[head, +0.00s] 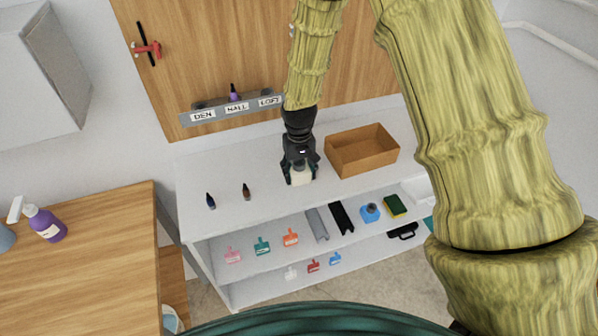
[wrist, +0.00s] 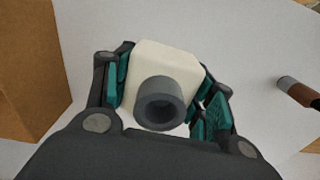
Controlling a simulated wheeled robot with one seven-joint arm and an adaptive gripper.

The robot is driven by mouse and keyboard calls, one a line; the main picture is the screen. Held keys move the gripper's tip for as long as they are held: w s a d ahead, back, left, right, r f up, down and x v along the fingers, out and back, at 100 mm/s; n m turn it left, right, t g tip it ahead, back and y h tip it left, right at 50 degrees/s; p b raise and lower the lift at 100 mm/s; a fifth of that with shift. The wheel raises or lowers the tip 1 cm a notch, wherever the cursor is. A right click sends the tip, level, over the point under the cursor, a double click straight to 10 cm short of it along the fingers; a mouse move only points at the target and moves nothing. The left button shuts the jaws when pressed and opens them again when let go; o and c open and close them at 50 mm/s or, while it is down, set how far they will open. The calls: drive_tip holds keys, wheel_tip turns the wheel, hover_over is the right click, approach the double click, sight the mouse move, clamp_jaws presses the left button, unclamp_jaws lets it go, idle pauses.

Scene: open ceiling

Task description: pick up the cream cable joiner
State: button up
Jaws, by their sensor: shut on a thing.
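The cream cable joiner (wrist: 165,65) is a pale block with a grey round socket (wrist: 160,103) facing the wrist camera. My gripper (wrist: 165,88) is shut on it, with a teal-padded finger on each side. In the head view the joiner (head: 300,176) shows as a small pale shape between the fingers of my gripper (head: 301,172), over the white shelf top. I cannot tell whether it touches the surface.
An open brown box (head: 362,150) stands just right of my gripper. Two small dark bottles (head: 211,201) (head: 247,192) stand to the left on the white top (head: 265,165). A grey rack labelled DEN, HALL, LOFT (head: 220,112) hangs behind. Lower shelves hold several small items.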

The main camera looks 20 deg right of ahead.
drive_tip(key=shift+r, duration=0.1)
drive_tip(key=shift+r+b, duration=1)
drive_tip(key=shift+r, duration=0.3)
drive_tip(key=s+r+b, duration=0.2)
drive_tip(key=s+b, duration=0.3)
drive_tip(key=s, duration=1.1)
